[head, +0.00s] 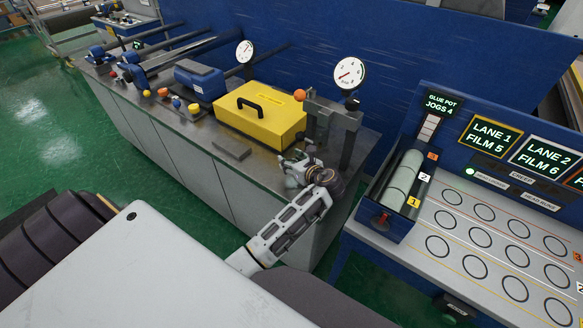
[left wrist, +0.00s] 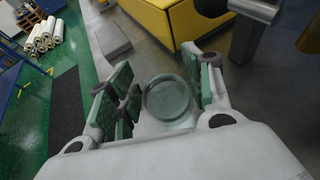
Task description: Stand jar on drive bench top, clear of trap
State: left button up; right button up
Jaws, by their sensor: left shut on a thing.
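My left gripper (head: 297,170) is over the right front part of the drive bench top (head: 190,130). In the left wrist view its green-padded fingers (left wrist: 163,88) are on both sides of a round grey-green jar (left wrist: 168,98), shut on it. The jar's round rim faces the camera. I cannot tell whether its base touches the bench top. In the head view the gripper and wrist mostly hide the jar. I cannot tell for certain which thing is the trap. My right gripper is not in view.
A yellow case (head: 258,115) with a black handle stands behind the gripper. A flat grey plate (head: 231,149) lies to its left. A grey post frame with a gauge (head: 349,74) stands to the right. A blue rack with pale rolls (head: 403,178) is further right.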

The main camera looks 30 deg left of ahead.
pick_arm(q)
jog(key=shift+f, duration=0.1)
jog(key=shift+f, duration=1.75)
jog(key=o, duration=1.1)
jog(key=shift+f, duration=0.1)
jog(key=shift+c, duration=0.2)
jog(key=v, duration=1.2)
jog(key=shift+s, duration=0.1)
